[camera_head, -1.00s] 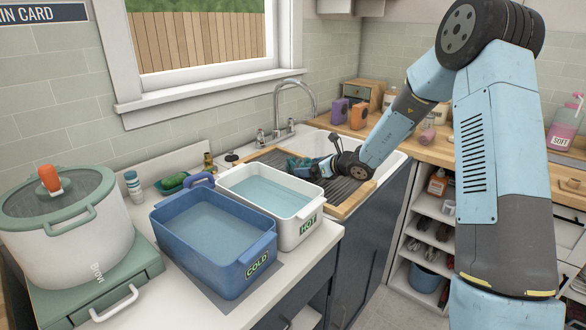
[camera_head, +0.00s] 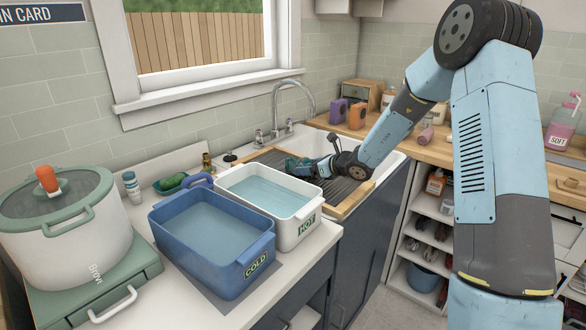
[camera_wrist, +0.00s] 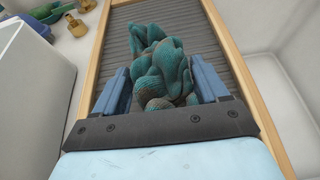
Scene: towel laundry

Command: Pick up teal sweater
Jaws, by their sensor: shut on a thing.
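The teal sweater (camera_wrist: 160,65) is a small crumpled knit bundle, teal with grey-brown patches. It lies over the ribbed washboard (camera_wrist: 118,30), which has a wooden frame. My gripper (camera_wrist: 165,88) is shut on the sweater, with one blue finger on each side of its near part. In the head view the gripper (camera_head: 318,168) is low over the washboard (camera_head: 357,188) at the sink, and the teal sweater (camera_head: 297,166) shows at its tip. I cannot tell whether the sweater still touches the board.
A white HOT tub (camera_head: 297,232) and a blue COLD tub (camera_head: 243,282), both with water, stand left of the washboard. A faucet (camera_head: 290,100) rises behind the sink. A large pot (camera_head: 90,250) stands far left.

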